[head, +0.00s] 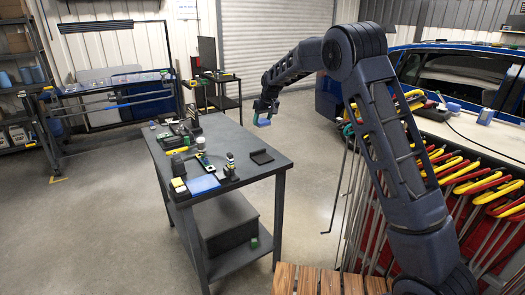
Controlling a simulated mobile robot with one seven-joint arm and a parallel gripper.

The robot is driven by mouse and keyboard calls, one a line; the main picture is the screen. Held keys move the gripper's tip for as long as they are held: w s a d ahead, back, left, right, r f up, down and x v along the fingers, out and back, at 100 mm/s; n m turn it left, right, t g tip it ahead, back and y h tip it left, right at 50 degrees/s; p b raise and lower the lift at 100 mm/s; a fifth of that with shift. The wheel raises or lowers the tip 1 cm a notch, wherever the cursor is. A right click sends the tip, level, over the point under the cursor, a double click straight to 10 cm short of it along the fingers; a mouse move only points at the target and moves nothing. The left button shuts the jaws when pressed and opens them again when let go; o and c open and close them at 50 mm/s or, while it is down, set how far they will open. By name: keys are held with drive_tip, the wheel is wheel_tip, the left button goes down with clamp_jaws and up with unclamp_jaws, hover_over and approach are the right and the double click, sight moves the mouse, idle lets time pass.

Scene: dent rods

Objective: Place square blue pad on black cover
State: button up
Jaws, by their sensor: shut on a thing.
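My gripper (262,114) is at the end of my outstretched arm, in the air just beyond the right edge of the dark table. It is shut on a small square blue pad (264,122), which hangs below the fingers. The black cover (261,156) appears to be the flat dark piece on the right part of the tabletop. It lies nearer to me and lower than my gripper, and the pad is apart from it. The cover's top looks bare.
The table (235,140) holds several tools and parts on its left side, with a flat blue piece (203,184) at the near corner. Bare tabletop surrounds the cover. A rack of red and yellow handled rods (470,180) and a blue car (455,75) stand at right.

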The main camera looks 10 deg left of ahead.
wheel_tip(320, 180, down, 16)
drive_tip(key=shift+r, duration=0.25)
idle(0.3)
drive_tip(key=shift+f, duration=0.1)
drive_tip(key=o, duration=1)
drive_tip(key=v, duration=1.1)
drive_tip(key=s+d+r+m, duration=0.2)
drive_tip(key=s+d+r, duration=0.3)
drive_tip(key=d, duration=0.4)
drive_tip(key=s+d+r+m, duration=0.1)
drive_tip(key=s+d+r, duration=0.45)
drive_tip(key=d, duration=0.35)
drive_tip(key=s+d+r+m, duration=0.2)
drive_tip(key=s+d+r, duration=0.3)
drive_tip(key=d, duration=0.5)
drive_tip(key=s+d+m+h, duration=0.1)
drive_tip(key=s+d, duration=0.6)
drive_tip(key=s, duration=0.2)
drive_tip(key=s+d+m+t+h, duration=0.1)
drive_tip(key=s+d, duration=0.6)
drive_tip(key=s, duration=0.2)
drive_tip(key=s+d+m+h, duration=0.1)
drive_tip(key=s+d+m, duration=0.1)
drive_tip(key=s+d, duration=0.5)
drive_tip(key=shift+s+d, duration=0.15)
drive_tip(key=shift+s, duration=1.05)
